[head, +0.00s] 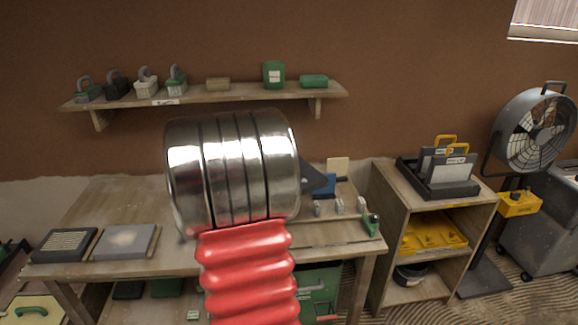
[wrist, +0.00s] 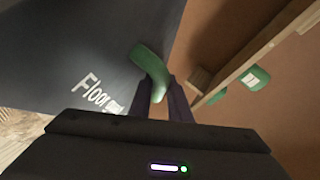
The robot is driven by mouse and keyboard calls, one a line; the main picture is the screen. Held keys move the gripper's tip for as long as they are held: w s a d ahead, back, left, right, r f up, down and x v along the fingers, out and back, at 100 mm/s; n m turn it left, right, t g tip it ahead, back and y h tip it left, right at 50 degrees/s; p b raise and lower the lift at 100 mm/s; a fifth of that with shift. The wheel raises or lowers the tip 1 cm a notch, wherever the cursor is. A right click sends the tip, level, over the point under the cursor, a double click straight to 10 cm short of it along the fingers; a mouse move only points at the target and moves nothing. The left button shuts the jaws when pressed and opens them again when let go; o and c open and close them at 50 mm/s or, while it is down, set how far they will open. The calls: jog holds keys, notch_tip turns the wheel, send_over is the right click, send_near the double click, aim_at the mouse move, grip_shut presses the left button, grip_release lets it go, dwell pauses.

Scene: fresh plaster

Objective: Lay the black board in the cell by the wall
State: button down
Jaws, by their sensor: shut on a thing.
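In the wrist view, my gripper (wrist: 160,100) is shut on the green handle (wrist: 150,68) of a dark, nearly black board (wrist: 70,45). The board fills the upper left and bears white lettering that begins "Floor". In the head view my arm hides the gripper and most of what it holds; a dark pointed piece shows right of the metal joint, and I cannot tell whether it is board or gripper. A black tray (head: 460,191) stands on the right cabinet. It holds grey boards (head: 448,172) with yellow handles. I cannot make out its separate cells.
A wall shelf (head: 240,93) carries several handled blocks and green containers. The workbench (head: 95,205) has two flat panels at its left and small items at its right. The cabinet (head: 385,200) holds a yellow item below. A fan (head: 530,130) stands far right.

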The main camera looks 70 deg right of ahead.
jog(key=w+a+f+n+t+y, duration=0.1)
jog(key=w+a+f+n+t, duration=0.2)
jog(key=w+a, duration=0.6)
jog(key=w+a+f+n+t+y, duration=0.2)
jog(key=w+a+f+n+t, duration=0.1)
jog(key=w+a, duration=0.6)
jog(key=w+a+f+n+t+y, duration=0.1)
jog(key=w+a+f+n+t, duration=0.2)
jog(key=w+a, duration=0.5)
jog(key=w+a+f+n+t+y, duration=0.1)
jog(key=a+f+n+y, duration=0.1)
jog(key=a, duration=0.9)
jog(key=w+a+f+n+t+y, duration=0.1)
jog(key=w+a+f+n+y, duration=0.1)
jog(key=a, duration=0.9)
jog(key=w+a+f+n+t+y, duration=0.1)
jog(key=a+f+n+y, duration=0.3)
jog(key=a, duration=0.7)
jog(key=shift+w+f+t+y, duration=0.3)
jog(key=shift+w+f+y, duration=0.1)
jog(key=shift+w+y, duration=0.4)
jog(key=shift+s, duration=0.15)
